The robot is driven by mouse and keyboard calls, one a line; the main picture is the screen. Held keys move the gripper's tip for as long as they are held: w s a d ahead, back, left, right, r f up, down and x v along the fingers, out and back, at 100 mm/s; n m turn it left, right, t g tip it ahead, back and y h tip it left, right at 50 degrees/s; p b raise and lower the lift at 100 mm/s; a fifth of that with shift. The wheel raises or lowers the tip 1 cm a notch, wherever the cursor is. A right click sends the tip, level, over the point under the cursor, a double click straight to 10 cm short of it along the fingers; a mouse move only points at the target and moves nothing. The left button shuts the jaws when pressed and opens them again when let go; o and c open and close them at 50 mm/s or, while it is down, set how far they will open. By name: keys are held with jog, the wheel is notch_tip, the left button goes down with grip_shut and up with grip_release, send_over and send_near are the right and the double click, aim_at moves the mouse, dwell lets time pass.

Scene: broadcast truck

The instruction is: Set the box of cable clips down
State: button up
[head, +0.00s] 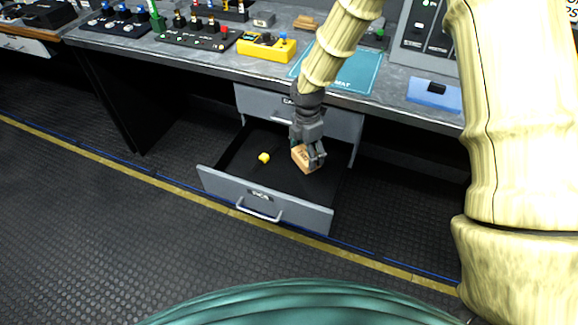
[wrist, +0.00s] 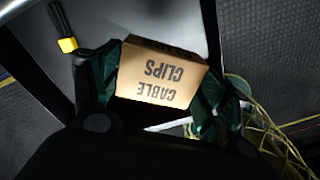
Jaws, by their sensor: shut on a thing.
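The box of cable clips (head: 303,157) is a small tan carton. In the wrist view the box (wrist: 160,75) shows the printed words "CABLE CLIPS", upside down. My gripper (head: 312,152) is shut on it, with one finger on each side of the box in the wrist view (wrist: 158,88). In the head view the gripper points down and the box is over the right part of the open drawer (head: 265,196). I cannot tell whether the box touches the drawer floor.
A small yellow thing (head: 264,157) lies in the drawer, left of the box. The desk top (head: 220,62) is above and behind the drawer, with a teal mat (head: 352,72), a yellow control box (head: 266,47) and a blue tray-like thing (head: 434,95). The drawer's middle is bare.

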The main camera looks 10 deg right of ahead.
aim_at(307, 162)
jog(key=f+n+b, duration=0.1)
jog(key=n, duration=0.1)
jog(key=f+n, duration=0.2)
jog(key=f+n+b, duration=0.1)
jog(key=n, duration=0.2)
jog(key=shift+w+d+f+b, duration=0.1)
jog(key=shift+d+f+b, duration=0.1)
jog(key=shift+f+b, duration=0.2)
jog(key=shift+f, duration=4.85)
jog(key=shift+f, duration=0.1)
jog(key=o, duration=1.5)
jog(key=r, duration=1.2)
jog(key=shift+w+a+r, duration=0.1)
jog(key=shift+w+a, duration=0.05)
jog(key=shift+a, duration=0.1)
